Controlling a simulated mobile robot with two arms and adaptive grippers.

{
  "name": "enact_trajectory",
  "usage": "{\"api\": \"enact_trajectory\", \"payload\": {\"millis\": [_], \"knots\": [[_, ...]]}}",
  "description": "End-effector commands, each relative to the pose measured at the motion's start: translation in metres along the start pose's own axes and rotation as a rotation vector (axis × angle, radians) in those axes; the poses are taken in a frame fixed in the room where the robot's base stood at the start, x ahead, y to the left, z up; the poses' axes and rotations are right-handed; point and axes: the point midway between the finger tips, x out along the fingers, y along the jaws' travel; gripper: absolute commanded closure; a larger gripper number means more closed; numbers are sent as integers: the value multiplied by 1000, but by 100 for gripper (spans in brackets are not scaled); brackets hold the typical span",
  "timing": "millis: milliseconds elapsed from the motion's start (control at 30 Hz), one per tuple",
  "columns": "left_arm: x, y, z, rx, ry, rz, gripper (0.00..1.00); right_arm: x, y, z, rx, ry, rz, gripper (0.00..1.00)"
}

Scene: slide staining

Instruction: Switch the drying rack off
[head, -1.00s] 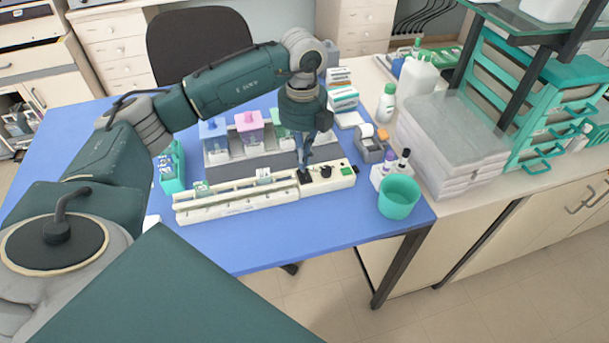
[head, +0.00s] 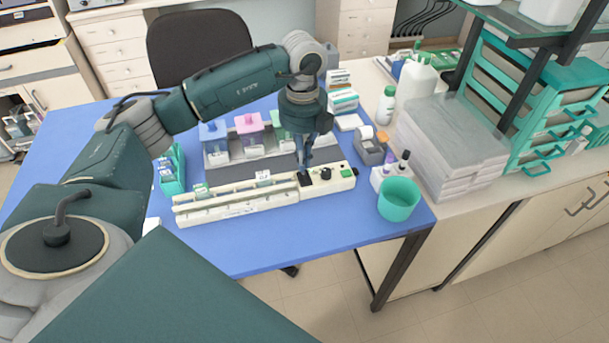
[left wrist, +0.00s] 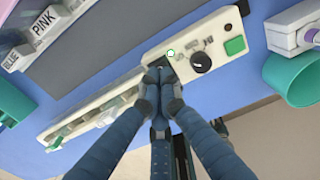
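The drying rack (head: 240,206) is a long cream unit lying along the front of the blue table. Its control panel is at the right end, with a black switch (head: 306,179), a black knob (head: 326,173) and a green button (head: 346,173). The left wrist view also shows the knob (left wrist: 200,62), the green button (left wrist: 235,46) and a small pale light ringed in green (left wrist: 170,53). My left gripper (head: 305,168) points down at the switch, fingertips together and empty. In the left wrist view its fingertips (left wrist: 159,78) hide most of the switch; contact cannot be told. My right gripper is not in view.
Behind the rack stands a grey staining tray (head: 225,158) with blue, pink and green-lidded jars. A teal cup (head: 398,199) and small bottles (head: 402,162) stand right of the panel. A teal slide box (head: 172,172) is at the left. The table's front strip is clear.

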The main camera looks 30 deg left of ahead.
Motion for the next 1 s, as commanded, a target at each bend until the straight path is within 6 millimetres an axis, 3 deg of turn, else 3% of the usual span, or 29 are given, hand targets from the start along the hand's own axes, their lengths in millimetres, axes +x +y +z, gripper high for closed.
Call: {"api": "enact_trajectory", "payload": {"millis": [1000], "knots": [[12,0,0,0,0,0,100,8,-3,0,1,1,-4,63]]}}
